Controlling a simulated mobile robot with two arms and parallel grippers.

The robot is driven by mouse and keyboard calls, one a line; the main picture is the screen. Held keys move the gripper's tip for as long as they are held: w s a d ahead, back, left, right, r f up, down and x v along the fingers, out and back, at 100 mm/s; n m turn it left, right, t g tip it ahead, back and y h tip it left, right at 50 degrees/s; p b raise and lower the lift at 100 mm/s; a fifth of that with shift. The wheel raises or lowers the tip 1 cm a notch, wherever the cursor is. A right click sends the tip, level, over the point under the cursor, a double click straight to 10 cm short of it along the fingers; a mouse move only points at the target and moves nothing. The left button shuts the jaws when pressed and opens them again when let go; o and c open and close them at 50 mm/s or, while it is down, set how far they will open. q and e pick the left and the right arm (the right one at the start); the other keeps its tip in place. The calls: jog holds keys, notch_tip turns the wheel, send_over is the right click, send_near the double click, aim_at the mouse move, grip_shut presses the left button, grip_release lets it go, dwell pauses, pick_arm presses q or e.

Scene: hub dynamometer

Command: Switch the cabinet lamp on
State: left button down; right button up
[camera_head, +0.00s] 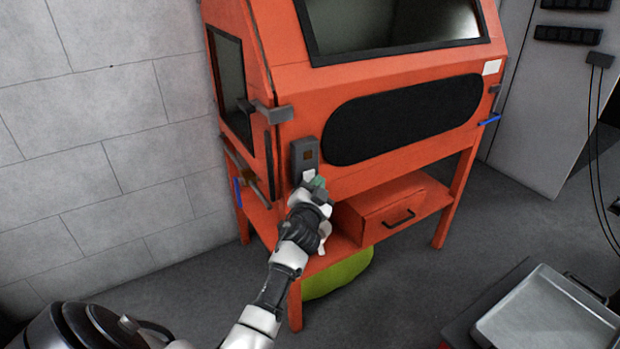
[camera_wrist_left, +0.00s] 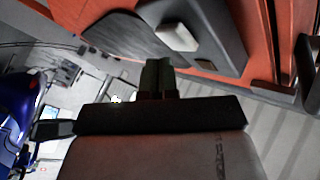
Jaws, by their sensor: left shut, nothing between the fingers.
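The orange cabinet (camera_head: 345,185) stands against the grey wall. A dark grey switch box (camera_head: 304,153) is on its front left corner post; in the left wrist view the box (camera_wrist_left: 222,40) carries a pale rocker (camera_wrist_left: 178,37) and a smaller brownish square (camera_wrist_left: 205,65). My left gripper (camera_head: 318,184) is shut and empty, just below the switch box. In the left wrist view its closed fingertips (camera_wrist_left: 157,66) point toward the box, close to the pale rocker; I cannot tell whether they touch. The lamp itself is not visible, and the window (camera_head: 390,22) looks dim grey.
A dark oval panel (camera_head: 400,118) is right of the switch box. An orange drawer box (camera_head: 380,210) sits on the lower shelf, with a green rounded object (camera_head: 338,277) beneath. A metal tray (camera_head: 550,315) is at lower right. Grey floor (camera_head: 430,275) lies clear in front.

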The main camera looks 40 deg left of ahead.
pick_arm(q)
jog(key=shift+a, duration=0.1)
dwell(0.6)
jog(key=shift+w+a, duration=0.2)
jog(key=shift+a, duration=0.1)
jog(key=shift+w+a, duration=0.1)
jog(key=shift+a, duration=0.15)
dwell(0.5)
jog(key=shift+d, duration=0.1)
jog(key=shift+s+d, duration=0.3)
jog(key=shift+d, duration=0.25)
jog(key=shift+d, duration=0.1)
jog(key=d, duration=0.1)
jog(key=s+d, duration=0.1)
jog(key=d, duration=0.1)
jog(key=s+d, duration=0.1)
jog(key=d, duration=0.1)
jog(key=shift+s+d, duration=0.15)
jog(key=shift+d, duration=0.05)
dwell(0.5)
